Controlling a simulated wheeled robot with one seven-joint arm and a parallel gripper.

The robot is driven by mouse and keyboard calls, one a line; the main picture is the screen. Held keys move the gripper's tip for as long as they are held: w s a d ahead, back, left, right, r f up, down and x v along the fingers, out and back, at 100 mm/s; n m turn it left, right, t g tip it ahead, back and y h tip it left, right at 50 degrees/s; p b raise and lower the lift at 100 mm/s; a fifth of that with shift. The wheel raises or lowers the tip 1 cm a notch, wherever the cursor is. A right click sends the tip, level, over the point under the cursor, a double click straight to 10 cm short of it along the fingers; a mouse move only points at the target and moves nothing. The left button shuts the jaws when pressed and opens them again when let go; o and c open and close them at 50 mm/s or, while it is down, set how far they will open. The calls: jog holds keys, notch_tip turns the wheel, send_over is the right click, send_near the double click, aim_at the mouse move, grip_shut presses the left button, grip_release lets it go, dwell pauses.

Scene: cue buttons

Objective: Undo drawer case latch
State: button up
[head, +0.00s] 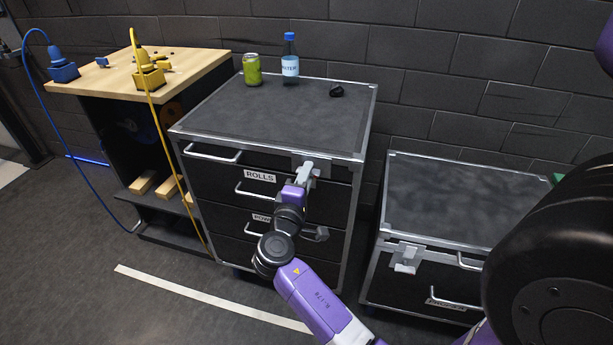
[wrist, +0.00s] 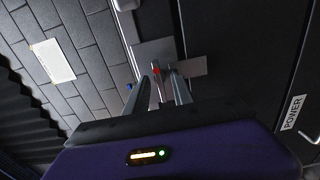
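The drawer case (head: 190,130) is dark with silver edges and stands in the middle of the head view. Its latch plate (head: 318,160) is at the top right of the front, beside the ROLLS drawer (head: 215,182). In the wrist view the grey latch plate (wrist: 190,66) lies just beyond the fingertips, with a small red mark (wrist: 156,71) near them. My gripper (head: 304,174) is at the latch and covers most of it. In the wrist view the gripper (wrist: 163,76) has its two fingers apart, with a narrow gap between them. Whether they touch the latch is unclear.
A green can (head: 252,70), a water bottle (head: 290,62) and a small black item (head: 336,90) stand on the case. A lower case (head: 450,200) with its own latch (head: 407,259) is on the right. A wooden bench (head: 195,65) with blue and yellow cables is on the left.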

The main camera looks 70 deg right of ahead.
grip_shut()
jog(key=shift+f+b, duration=0.1)
jog(key=shift+b, duration=0.25)
jog(key=shift+f+m+b, duration=0.1)
jog(key=shift+m+b, duration=8.7)
jog(key=shift+b, duration=1.55)
grip_release()
